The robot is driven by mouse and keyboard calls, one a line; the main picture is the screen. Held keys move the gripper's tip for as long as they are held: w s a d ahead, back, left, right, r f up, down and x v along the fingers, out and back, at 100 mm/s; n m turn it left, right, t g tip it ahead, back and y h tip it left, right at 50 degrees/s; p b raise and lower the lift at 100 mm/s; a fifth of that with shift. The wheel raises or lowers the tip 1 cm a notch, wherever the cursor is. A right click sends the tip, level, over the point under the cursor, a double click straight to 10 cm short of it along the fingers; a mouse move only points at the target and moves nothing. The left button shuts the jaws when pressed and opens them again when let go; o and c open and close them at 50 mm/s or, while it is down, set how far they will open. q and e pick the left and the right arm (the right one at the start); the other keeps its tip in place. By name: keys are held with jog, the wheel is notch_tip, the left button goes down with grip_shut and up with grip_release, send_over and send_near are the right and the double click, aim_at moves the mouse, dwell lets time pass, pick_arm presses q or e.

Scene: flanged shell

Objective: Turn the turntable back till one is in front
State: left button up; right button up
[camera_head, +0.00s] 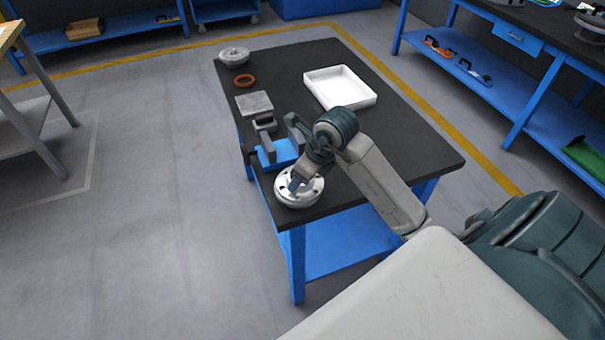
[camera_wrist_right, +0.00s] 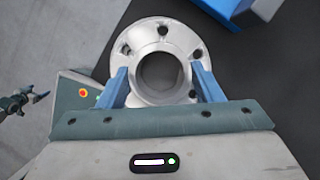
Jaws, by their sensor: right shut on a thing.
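A silver round flange (camera_head: 300,199) with a raised hub and several bolt holes sits at the near corner of the black-topped table (camera_head: 400,148). In the right wrist view the flange (camera_wrist_right: 152,31) shows from above, with a wide round bore in its middle. My right gripper (camera_wrist_right: 160,72) has its two blue fingers on opposite sides of the hub and is shut on it. In the head view my right gripper (camera_head: 296,185) reaches down onto the flange and partly covers it. A separate turntable under the flange cannot be made out.
A blue-based vise-like fixture (camera_head: 280,153) stands just behind the flange. Further back are a grey plate (camera_head: 254,103), an orange ring (camera_head: 244,80) and a grey round part (camera_head: 234,57). An empty white tray (camera_head: 340,104) lies at the right. The table's right side is clear.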

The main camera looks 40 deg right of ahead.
jog(key=shift+s+a+f+m+h, duration=0.1)
jog(key=shift+f+m+h, duration=0.1)
jog(key=shift+m, duration=0.4)
jog(key=shift+s+a+f+m+h, duration=0.1)
jog(key=shift+m+h, duration=0.1)
jog(key=shift+m, duration=0.4)
jog(key=o, duration=1.3)
jog(key=shift+r+m+h, duration=0.1)
jog(key=shift+m+h, duration=0.2)
jog(key=shift+m, duration=0.5)
jog(key=o, duration=0.5)
jog(key=shift+d, duration=0.1)
